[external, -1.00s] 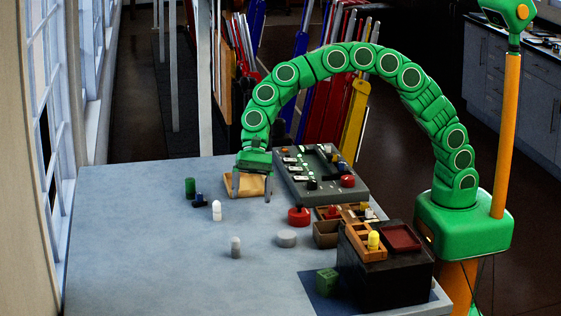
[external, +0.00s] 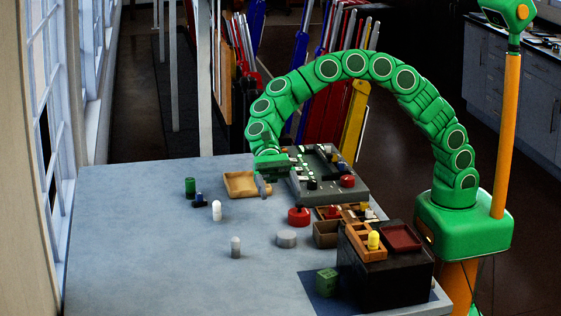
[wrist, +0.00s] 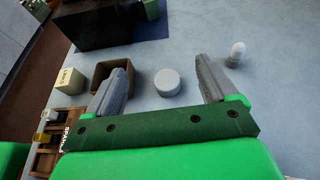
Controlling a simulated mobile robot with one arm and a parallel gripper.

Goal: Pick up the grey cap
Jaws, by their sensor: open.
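The grey cap (external: 286,238) is a short, pale grey disc lying flat on the blue-grey table. In the wrist view the cap (wrist: 167,82) shows between and beyond my two fingers, with bare table around it. My gripper (external: 265,188) is at the right end of the wooden tray, farther back on the table than the cap. In the wrist view my gripper (wrist: 160,85) has its fingers wide apart with nothing between them. The fingers do not touch the cap.
A red knob (external: 298,216) and brown open box (external: 325,235) stand near the cap. The wooden tray (external: 240,185) and grey panel (external: 325,188) are behind. A black box (external: 365,280) stands front right. The left table is mostly clear.

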